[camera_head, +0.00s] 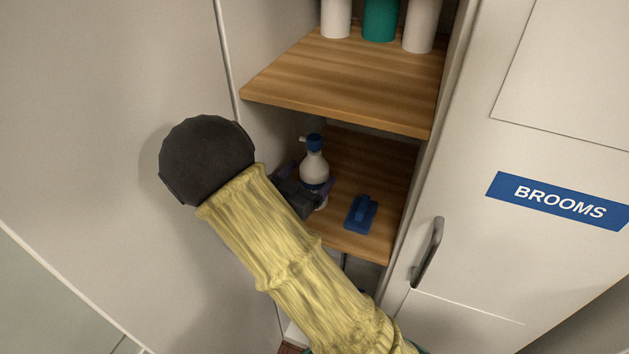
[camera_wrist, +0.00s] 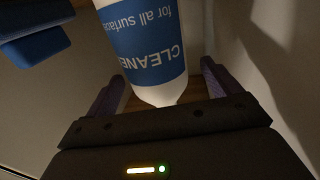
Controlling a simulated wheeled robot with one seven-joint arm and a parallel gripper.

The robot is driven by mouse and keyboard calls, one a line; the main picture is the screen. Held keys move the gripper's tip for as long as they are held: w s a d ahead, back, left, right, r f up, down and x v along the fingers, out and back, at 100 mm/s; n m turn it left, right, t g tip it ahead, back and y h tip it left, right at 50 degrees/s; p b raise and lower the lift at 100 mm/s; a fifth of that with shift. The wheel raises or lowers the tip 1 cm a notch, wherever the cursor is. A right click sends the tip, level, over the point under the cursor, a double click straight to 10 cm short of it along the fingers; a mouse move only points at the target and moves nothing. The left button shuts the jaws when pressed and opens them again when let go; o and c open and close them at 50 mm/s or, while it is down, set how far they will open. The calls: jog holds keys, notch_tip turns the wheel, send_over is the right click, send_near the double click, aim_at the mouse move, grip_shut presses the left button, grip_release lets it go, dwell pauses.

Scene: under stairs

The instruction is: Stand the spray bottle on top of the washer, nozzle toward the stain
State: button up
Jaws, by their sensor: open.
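The spray bottle (camera_head: 314,167) is white with a blue trigger head and a blue band. It stands upright on the lower wooden shelf of the cupboard. In the wrist view the bottle (camera_wrist: 148,50) shows its blue "CLEANER" label, upside down. My gripper (camera_head: 313,187) is at the bottle's lower half, with one purple finger on each side of it. In the wrist view the fingers of my gripper (camera_wrist: 160,85) are open around the bottle, and a gap shows on the right side. The washer and the stain are not in view.
A blue brush or scrubber (camera_head: 361,213) lies on the lower shelf (camera_head: 372,165) to the right of the bottle. The upper shelf (camera_head: 345,85) holds white and teal containers (camera_head: 380,18) close above. A door marked "BROOMS" (camera_head: 560,200) with a dark handle (camera_head: 429,252) is at the right.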

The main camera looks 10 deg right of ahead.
jog(key=x, duration=0.4)
jog(key=shift+d+p, duration=0.2)
jog(key=shift+p, duration=0.2)
jog(key=shift+a, duration=0.1)
jog(key=c, duration=1.4)
